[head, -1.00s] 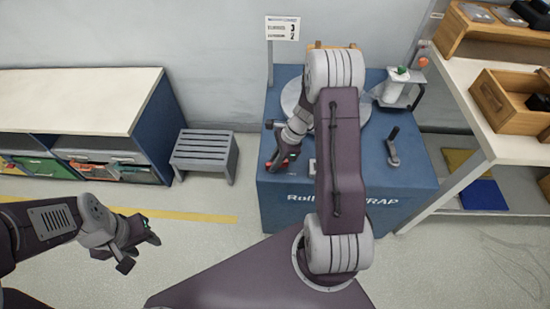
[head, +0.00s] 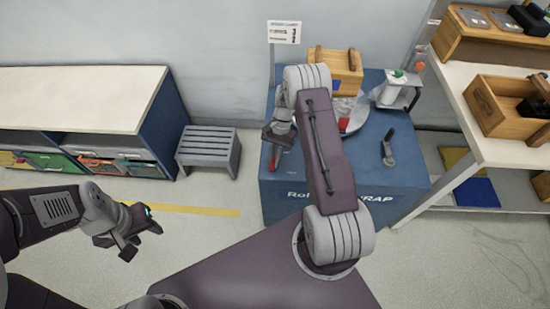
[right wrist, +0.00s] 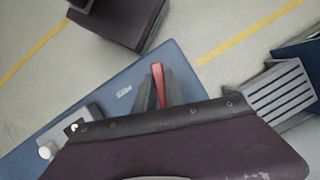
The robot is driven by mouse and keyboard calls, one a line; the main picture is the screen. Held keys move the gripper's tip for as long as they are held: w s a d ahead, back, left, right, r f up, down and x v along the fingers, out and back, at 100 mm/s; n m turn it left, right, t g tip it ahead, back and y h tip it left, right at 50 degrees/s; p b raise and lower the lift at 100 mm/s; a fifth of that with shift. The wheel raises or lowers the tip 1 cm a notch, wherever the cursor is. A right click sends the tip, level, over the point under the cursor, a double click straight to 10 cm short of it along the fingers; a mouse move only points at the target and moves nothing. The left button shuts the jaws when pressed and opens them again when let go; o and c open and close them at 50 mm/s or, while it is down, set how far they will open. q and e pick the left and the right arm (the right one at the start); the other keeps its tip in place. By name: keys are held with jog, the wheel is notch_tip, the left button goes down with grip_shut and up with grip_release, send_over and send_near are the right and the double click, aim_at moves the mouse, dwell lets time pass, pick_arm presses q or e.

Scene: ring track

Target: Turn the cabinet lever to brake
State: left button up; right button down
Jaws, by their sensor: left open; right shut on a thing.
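The blue cabinet (head: 290,199) stands ahead, with white lettering on its front, partly hidden by my right arm. My right gripper (head: 276,148) is over the cabinet's left part. In the right wrist view it is shut on a red lever (right wrist: 159,82), which shows between its two grey fingers. The lever's base and exact setting are hidden. A separate dark lever (head: 389,147) stands upright on the right of the cabinet top, apart from both grippers. My left gripper (head: 143,237) is open and empty over the floor at left.
A wooden crate (head: 345,71) sits at the cabinet's back, by a partly hidden turntable. A white roll (head: 392,91) stands at right. A sign (head: 284,32) rises behind. A grey slatted stool (head: 208,148) is left of the cabinet; a shelf (head: 510,150) is right.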

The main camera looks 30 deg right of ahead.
jog(key=shift+w+a+n+g+h, duration=0.1)
jog(key=shift+n+g+h, duration=0.2)
jog(key=shift+n, duration=0.65)
jog(key=shift+a+n+g+h, duration=0.1)
jog(key=shift+n+g+h, duration=0.2)
jog(key=shift+n, duration=0.65)
jog(key=c, duration=1.4)
grip_release()
jog(key=v, duration=0.9)
jog(key=shift+p, duration=0.45)
